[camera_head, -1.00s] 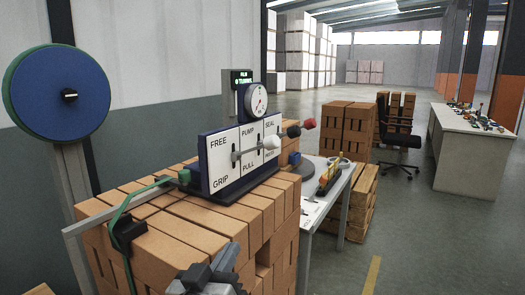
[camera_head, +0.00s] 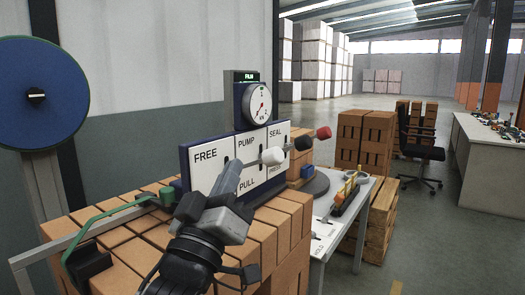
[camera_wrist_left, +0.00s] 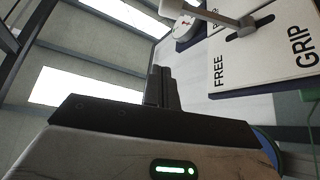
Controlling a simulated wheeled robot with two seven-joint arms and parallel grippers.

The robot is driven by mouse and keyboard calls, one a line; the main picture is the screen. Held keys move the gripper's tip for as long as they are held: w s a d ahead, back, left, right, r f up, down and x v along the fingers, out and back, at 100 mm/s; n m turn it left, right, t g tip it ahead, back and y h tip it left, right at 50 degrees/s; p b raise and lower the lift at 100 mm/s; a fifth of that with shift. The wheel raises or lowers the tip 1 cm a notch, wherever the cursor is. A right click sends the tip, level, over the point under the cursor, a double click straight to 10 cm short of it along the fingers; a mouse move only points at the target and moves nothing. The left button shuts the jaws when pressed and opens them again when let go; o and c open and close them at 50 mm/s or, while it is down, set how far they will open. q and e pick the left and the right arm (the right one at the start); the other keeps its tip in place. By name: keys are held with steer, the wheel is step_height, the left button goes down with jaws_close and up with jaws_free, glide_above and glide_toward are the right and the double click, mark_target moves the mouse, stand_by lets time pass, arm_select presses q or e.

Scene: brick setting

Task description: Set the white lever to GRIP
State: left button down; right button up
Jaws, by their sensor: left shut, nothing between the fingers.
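The white lever's knob (camera_head: 272,156) sticks out from the left panel of the blue control box, which carries the labels FREE (camera_head: 205,154) and GRIP. My left gripper (camera_head: 232,170) is in front of this panel, to the left of the knob and apart from it, hiding the GRIP label in the head view. Its fingers are shut and empty. In the left wrist view the fingers (camera_wrist_left: 162,85) point up, and the lever's shaft (camera_wrist_left: 215,14) leaves its slot about midway between FREE (camera_wrist_left: 219,70) and GRIP (camera_wrist_left: 303,46). My right gripper is not in view.
The box stands on stacked bricks (camera_head: 130,240). A black knob (camera_head: 302,143) and a red knob (camera_head: 323,132) are close right of the white one. A green strap (camera_head: 110,222) and blue reel (camera_head: 40,95) are at left. A table (camera_head: 335,215) stands right.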

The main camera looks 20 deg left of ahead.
arm_select(q)
steer(key=p+x, duration=0.2)
steer(key=x, duration=0.7)
steer(key=d+f, duration=0.1)
steer(key=w+d+f, duration=0.1)
steer(key=f, duration=0.1)
steer(key=shift+w, duration=0.25)
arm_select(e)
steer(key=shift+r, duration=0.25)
arm_select(q)
steer(key=shift+a+f+b, duration=0.1)
steer(key=shift+f+b, duration=0.1)
steer(key=shift+b, duration=0.1)
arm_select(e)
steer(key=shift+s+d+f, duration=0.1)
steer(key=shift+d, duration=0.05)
